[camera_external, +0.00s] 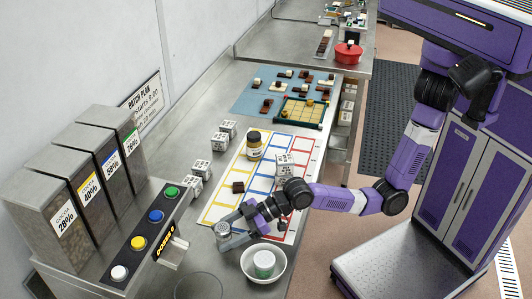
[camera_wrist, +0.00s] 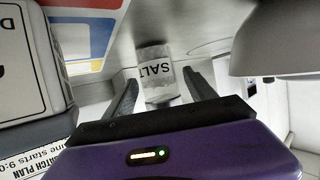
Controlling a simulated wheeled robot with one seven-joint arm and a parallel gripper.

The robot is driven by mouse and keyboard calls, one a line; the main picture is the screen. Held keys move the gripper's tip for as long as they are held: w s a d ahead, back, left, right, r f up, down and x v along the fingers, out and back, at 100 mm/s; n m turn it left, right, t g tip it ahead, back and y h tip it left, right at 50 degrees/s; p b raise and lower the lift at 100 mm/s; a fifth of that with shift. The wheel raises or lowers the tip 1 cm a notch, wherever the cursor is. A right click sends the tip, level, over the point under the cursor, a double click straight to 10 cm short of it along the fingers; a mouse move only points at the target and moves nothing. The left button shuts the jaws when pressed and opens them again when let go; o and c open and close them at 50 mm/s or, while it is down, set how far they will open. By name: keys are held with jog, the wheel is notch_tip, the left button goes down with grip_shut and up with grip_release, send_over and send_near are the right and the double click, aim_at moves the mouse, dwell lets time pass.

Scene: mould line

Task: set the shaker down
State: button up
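The salt shaker (camera_external: 222,232) is a small clear jar with a grey top, near the front end of the counter. It also shows in the wrist view (camera_wrist: 158,80), with its SALT label upside down. My gripper (camera_external: 238,226) reaches it from the right, low over the counter. In the wrist view the two fingers stand on either side of the shaker, with narrow gaps showing, so my gripper looks open around it. The shaker looks upright at counter height. Its contact with the counter is hard to make out.
The button panel (camera_external: 128,262) and dispensers (camera_external: 72,215) stand left. A coloured grid mat (camera_external: 215,206), a yellow-labelled jar (camera_external: 254,145) and white dice-like cubes (camera_external: 202,168) lie beyond.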

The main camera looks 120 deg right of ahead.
jog(key=shift+r, duration=0.15)
jog(key=v, duration=1.1)
jog(key=shift+s, duration=0.15)
jog(key=shift+s+a+r, duration=0.1)
jog(key=shift+s+r, duration=0.05)
jog(key=shift+s, duration=0.2)
